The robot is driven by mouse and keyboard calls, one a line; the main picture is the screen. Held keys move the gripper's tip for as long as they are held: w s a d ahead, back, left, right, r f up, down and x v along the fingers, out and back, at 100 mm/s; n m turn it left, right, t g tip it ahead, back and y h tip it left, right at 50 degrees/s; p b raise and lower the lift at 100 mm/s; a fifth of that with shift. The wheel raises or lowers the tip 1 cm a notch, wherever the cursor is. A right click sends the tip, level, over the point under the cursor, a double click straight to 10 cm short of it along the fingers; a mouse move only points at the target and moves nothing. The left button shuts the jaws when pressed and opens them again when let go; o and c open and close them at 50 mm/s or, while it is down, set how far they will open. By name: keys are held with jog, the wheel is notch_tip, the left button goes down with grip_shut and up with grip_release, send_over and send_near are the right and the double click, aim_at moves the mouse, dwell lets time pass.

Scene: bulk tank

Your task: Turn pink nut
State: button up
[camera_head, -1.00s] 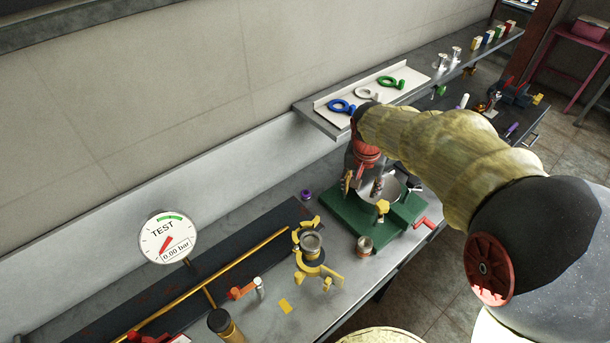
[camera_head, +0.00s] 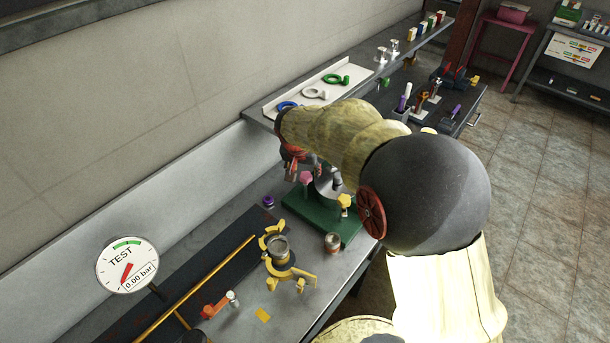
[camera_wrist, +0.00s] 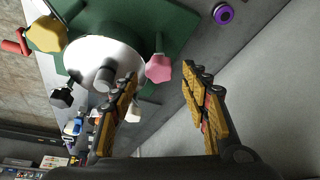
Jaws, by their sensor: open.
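The pink nut (camera_wrist: 158,68) is a star-shaped knob on a stem beside a round metal disc (camera_wrist: 93,60) on the green base (camera_wrist: 175,22). In the wrist view it lies ahead of my gripper (camera_wrist: 160,82), between the lines of the two fingers and closer to the left one. The fingers are spread wide with nothing between them; whether they touch the nut I cannot tell, but a gap seems to show. In the head view the pink nut (camera_head: 305,177) shows just below my gripper, whose fingers are partly hidden by my arm.
A yellow knob (camera_wrist: 46,34) and a black knob (camera_wrist: 62,97) stand around the disc. A purple ring (camera_wrist: 223,14) lies on the bench. A yellow clamp (camera_head: 290,272) and a small metal cup (camera_head: 332,242) stand nearby. A shelf (camera_head: 262,116) with coloured rings is behind.

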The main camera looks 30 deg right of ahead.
aim_at(307, 177)
jog(key=shift+x, duration=1.15)
jog(key=shift+c, duration=1.1)
jog(key=c, duration=0.9)
jog(key=shift+c, duration=0.2)
